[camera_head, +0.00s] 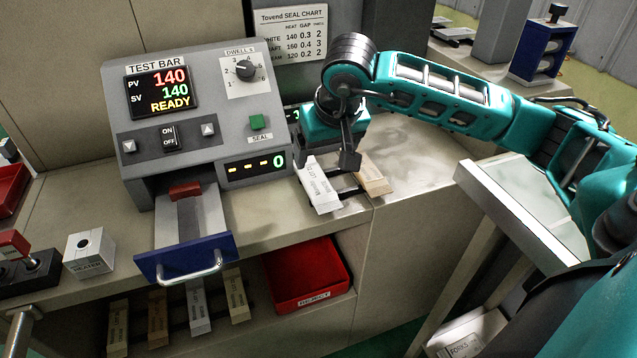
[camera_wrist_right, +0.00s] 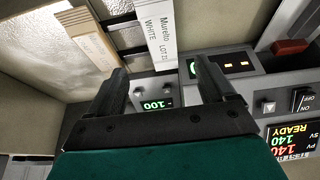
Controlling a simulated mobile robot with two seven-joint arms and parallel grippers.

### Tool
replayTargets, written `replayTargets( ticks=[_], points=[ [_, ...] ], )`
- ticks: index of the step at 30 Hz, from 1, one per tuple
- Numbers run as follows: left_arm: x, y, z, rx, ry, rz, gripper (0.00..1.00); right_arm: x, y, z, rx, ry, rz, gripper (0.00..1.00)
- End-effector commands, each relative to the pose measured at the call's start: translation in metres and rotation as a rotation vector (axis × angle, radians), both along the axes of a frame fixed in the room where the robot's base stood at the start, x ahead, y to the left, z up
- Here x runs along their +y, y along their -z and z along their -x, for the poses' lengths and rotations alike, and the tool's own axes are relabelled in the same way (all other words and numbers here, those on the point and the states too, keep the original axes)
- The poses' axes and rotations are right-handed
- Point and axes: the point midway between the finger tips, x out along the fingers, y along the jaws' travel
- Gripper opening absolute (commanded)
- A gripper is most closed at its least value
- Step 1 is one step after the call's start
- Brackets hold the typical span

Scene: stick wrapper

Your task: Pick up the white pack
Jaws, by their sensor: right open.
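The white pack (camera_head: 318,188) lies on a dark rack on the counter, to the right of the sealing machine. Its near end sticks out toward the front. In the right wrist view the white pack (camera_wrist_right: 156,35), printed "Muretto" and "WHITE", lies ahead of the fingers, roughly in line with the gap between them. My right gripper (camera_head: 331,160) is open, above and close to the far part of the pack. Its two dark fingers (camera_wrist_right: 160,78) are apart with no pack between them. Whether a finger touches the pack is unclear. My left gripper is out of view.
A tan pack (camera_head: 373,178) lies just right of the white one, also in the right wrist view (camera_wrist_right: 90,40). The grey machine (camera_head: 205,110) stands close on the left, its blue-fronted drawer (camera_head: 184,262) out. A red reject bin (camera_head: 308,275) and several packs sit below.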

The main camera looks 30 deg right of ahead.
Motion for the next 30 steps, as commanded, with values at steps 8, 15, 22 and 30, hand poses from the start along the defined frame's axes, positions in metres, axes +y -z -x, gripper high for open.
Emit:
replayTargets(
  ticks=[8, 15, 22, 30],
  points=[
    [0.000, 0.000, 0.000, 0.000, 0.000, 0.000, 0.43, -0.003, 0.034, -0.013, 0.001, -0.001, 0.000, 0.83],
    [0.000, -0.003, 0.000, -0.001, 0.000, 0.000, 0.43, -0.002, 0.061, -0.019, 0.006, 0.000, -0.001, 0.83],
    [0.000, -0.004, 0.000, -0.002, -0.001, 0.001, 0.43, -0.003, 0.084, -0.028, 0.001, -0.001, -0.001, 0.83],
    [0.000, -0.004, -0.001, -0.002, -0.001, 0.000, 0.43, -0.004, 0.085, -0.029, 0.000, -0.001, 0.000, 0.80]
  ],
)
